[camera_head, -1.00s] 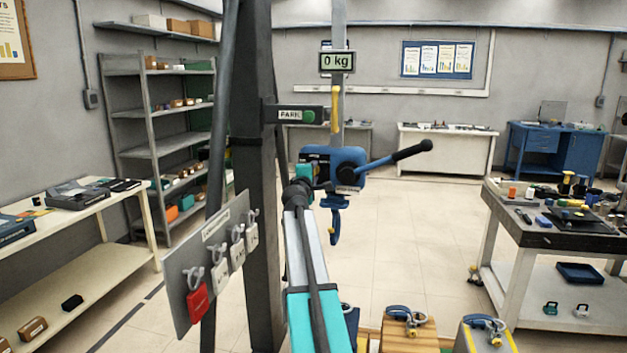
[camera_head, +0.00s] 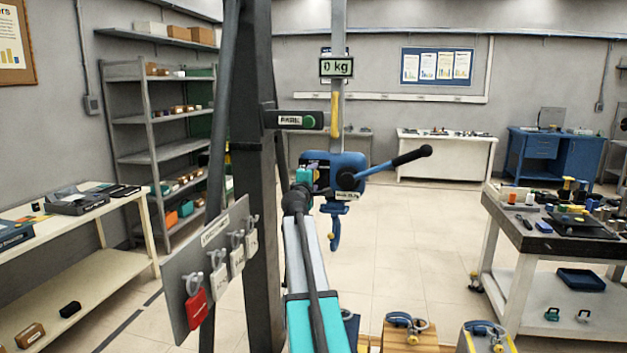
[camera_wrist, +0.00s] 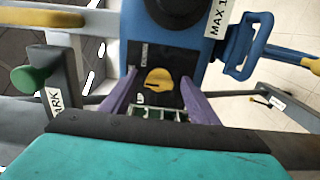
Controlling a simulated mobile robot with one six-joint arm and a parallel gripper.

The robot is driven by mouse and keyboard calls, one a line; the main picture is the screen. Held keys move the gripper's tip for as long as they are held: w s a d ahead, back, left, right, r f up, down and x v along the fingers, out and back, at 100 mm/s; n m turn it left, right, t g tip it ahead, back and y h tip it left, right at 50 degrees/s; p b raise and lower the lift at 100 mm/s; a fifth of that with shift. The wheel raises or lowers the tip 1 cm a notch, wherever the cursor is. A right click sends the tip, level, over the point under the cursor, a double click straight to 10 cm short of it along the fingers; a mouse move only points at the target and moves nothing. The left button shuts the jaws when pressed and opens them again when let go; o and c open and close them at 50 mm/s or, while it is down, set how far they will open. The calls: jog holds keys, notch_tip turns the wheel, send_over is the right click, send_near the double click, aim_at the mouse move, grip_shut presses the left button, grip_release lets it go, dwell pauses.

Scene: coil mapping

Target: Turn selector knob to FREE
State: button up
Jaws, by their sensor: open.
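The selector knob (camera_wrist: 159,80) is a yellow knob on a dark plate on the blue hoist body (camera_wrist: 195,45) in the wrist view. The plate carries small labels; one near the knob seems to read "UP", another is too small to read. My gripper (camera_wrist: 158,100) is open, its two purple fingers on either side of the plate's lower part, just short of the knob. I cannot tell whether they touch anything. In the head view the blue hoist (camera_head: 345,172) hangs on the column with its black-handled lever (camera_head: 400,162), and my gripper (camera_head: 308,185) is at its left side, partly hidden.
A dark post (camera_head: 258,180) stands left of my arm. A PARK arm (camera_head: 298,120) with a green button juts out above. A blue hook (camera_head: 336,230) hangs below the hoist. A tag board (camera_head: 200,262) is at left; a workbench (camera_head: 555,240) stands right.

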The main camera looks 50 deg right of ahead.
jog(key=shift+s+a, duration=0.1)
jog(key=shift+a, duration=0.05)
jog(key=b+v, duration=0.2)
jog(key=v, duration=1.1)
jog(key=shift+a, duration=0.25)
jog(key=shift+s, duration=0.1)
dwell(0.4)
